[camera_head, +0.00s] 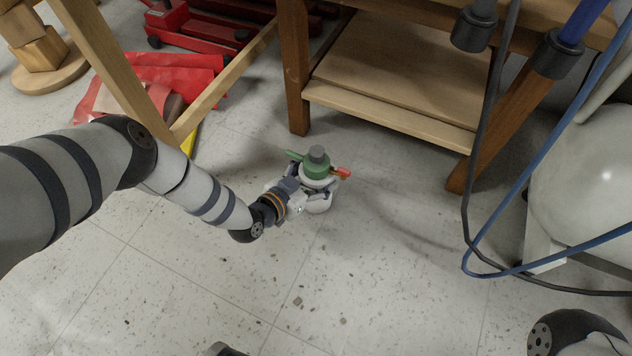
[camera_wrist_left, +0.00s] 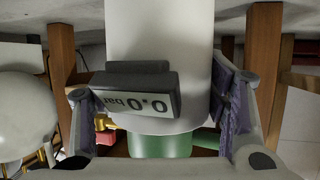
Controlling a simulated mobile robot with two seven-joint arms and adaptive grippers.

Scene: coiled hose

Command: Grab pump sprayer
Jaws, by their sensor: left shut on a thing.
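The pump sprayer (camera_head: 317,171) stands on the floor in the middle of the head view. It has a white body, a green collar, a dark grey top and a red-tipped nozzle pointing right. My left gripper (camera_head: 308,191) reaches it from the left and is shut on it. In the left wrist view, the white body (camera_wrist_left: 158,35) fills the space between the two fingers, one at each side. A dark gauge box reading 0.0 bar upside down faces the wrist camera, with green below it. My right gripper does not show.
A wooden workbench with a low shelf (camera_head: 400,75) stands behind the sprayer, its legs close by. A white tank (camera_head: 590,170) with blue and black hoses is at right. Red bags (camera_head: 150,75) and a red jack (camera_head: 205,30) lie at upper left.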

